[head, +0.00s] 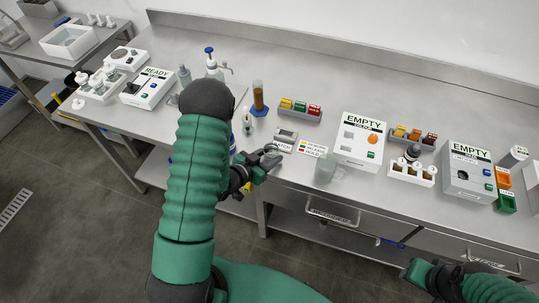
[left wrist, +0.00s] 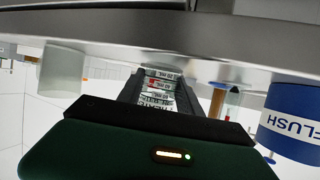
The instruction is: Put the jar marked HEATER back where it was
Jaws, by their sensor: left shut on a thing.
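My left gripper (head: 265,161) is at the front edge of the bench, left of centre. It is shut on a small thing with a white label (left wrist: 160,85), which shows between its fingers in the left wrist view. The label has small print and a red mark; I cannot read HEATER on it, and the fingers hide most of the thing. A clear jar (head: 325,170) stands near the front edge, right of the left gripper; I see no readable mark on it. My right gripper (head: 418,272) is low at the right, in front of the drawers, and its fingers are unclear.
A READY box (head: 148,88) is at the left and two EMPTY boxes (head: 361,140) (head: 470,172) at the right. A scale (head: 285,138), a brown cylinder (head: 258,97) and colored racks (head: 300,108) stand behind the left gripper. A blue FLUSH container (left wrist: 292,118) is close in the wrist view.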

